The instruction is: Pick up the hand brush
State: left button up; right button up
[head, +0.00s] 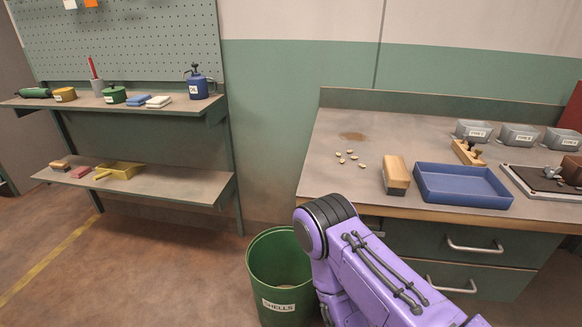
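A purple arm of mine comes up from the bottom right, in front of the bench. Neither of my grippers shows in the head view.
The workbench (330,180) holds several small nuts (350,158), the blue tray (462,185) and grey bins (473,131). A green bin labelled SHELLS (279,305) stands on the floor beside my arm.

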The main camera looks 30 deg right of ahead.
aim_at(396, 179)
jog(key=u, duration=2)
jog(key=k, duration=1.3)
jog(key=z, duration=1.55)
